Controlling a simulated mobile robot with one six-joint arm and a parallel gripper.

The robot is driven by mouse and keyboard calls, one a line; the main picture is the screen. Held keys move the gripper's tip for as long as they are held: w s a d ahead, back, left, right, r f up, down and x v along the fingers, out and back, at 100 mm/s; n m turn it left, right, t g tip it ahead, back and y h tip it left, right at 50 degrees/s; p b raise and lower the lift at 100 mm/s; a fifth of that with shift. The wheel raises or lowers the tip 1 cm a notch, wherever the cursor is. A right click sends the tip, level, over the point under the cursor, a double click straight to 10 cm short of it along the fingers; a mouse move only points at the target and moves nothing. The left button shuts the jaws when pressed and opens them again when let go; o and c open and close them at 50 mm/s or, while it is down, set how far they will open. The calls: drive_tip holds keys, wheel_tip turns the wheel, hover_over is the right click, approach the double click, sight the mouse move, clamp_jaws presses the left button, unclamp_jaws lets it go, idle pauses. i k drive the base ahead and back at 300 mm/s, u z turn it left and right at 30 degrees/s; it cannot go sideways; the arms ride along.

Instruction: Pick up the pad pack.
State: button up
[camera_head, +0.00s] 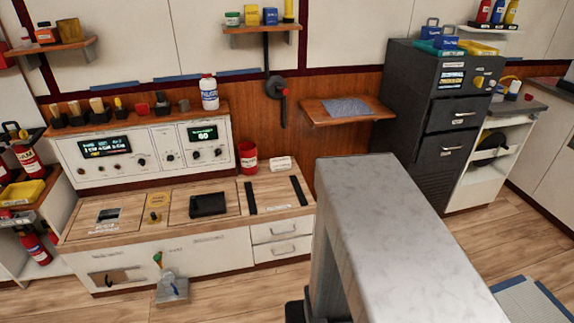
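No label that I can read says which thing is the pad pack. A small white pack (280,163) with faint print lies at the back of the wooden bench top, right of a red can. A flat blue-grey pad (346,107) lies on the wooden wall shelf. A black flat box (208,204) lies on the middle of the bench top. None of these is covered by anything. My gripper's fingers are not clearly seen in this view.
The wooden bench top (130,211) carries a white instrument panel (103,150) at its back. A red can (247,157) stands beside the white pack. A dark cabinet (426,135) stands at right. A large pale grey marbled form (400,235) hides floor at lower right.

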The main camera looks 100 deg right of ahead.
sight(277, 164)
drive_tip(key=z, duration=0.05)
drive_tip(key=k, duration=1.4)
drive_tip(key=u, duration=1.35)
drive_tip(key=k, duration=0.1)
drive_tip(key=z, duration=2.8)
drive_tip(key=i, duration=1)
drive_tip(key=z, duration=0.05)
